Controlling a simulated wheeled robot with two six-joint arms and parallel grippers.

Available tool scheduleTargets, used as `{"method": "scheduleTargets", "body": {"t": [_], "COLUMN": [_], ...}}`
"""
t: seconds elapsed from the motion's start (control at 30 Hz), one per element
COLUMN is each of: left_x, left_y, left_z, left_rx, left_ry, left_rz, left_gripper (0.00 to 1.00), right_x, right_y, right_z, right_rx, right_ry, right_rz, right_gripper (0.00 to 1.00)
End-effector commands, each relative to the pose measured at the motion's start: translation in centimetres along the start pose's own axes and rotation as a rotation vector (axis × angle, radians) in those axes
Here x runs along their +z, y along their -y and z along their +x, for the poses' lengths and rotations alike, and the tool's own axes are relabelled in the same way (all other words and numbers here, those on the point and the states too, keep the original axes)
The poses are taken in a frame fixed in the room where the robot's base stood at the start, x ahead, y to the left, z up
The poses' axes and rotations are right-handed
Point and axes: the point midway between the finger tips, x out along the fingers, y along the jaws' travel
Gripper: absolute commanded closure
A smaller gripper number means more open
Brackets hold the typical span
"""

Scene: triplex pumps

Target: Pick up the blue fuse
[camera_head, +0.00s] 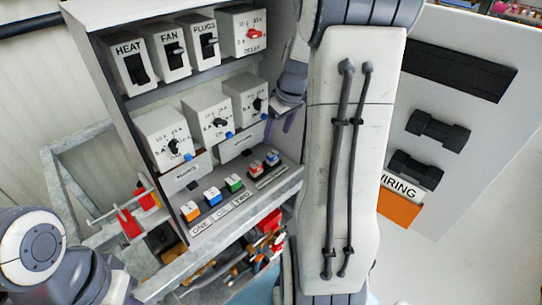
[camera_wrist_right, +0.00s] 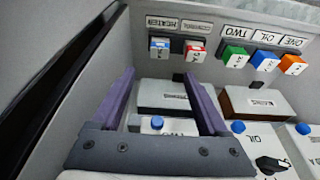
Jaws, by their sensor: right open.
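A blue block (camera_head: 212,196), which looks like the blue fuse, sits on the lower ledge of the panel above the label OIL, between an orange block (camera_head: 190,211) and a green block (camera_head: 234,183). In the right wrist view the blue block (camera_wrist_right: 264,61) is at upper right. My right gripper (camera_wrist_right: 160,78) is open, its purple fingers apart with nothing held, in front of a grey box. It is off to one side of the blue block, nearer the red and blue blocks. In the head view my right gripper (camera_head: 278,118) is partly hidden by its arm. My left gripper is out of view.
Grey switch boxes (camera_head: 163,135) with small blue buttons stand above the ledge. The cabinet's side wall (camera_wrist_right: 60,70) is close to my right gripper.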

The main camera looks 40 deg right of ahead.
Motion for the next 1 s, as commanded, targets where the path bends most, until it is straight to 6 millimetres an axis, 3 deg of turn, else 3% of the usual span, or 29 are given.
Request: {"method": "scheduleTargets", "body": {"t": [0.63,0.97,1.0], "left_x": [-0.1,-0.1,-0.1], "left_y": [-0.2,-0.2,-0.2], "left_z": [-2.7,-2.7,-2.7], "left_rx": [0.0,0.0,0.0], "left_ry": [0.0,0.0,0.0], "left_rz": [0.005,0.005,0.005], "left_gripper": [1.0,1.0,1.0], "right_x": [0.6,0.6,0.6], "right_y": [-0.1,-0.1,-0.1], "right_z": [7.7,8.4,8.4], "right_rx": [-0.004,0.0,0.0], "right_ry": [0.005,0.002,0.002], "right_rz": [0.0,0.0,0.0], "right_gripper": [0.22,0.22,0.38]}}
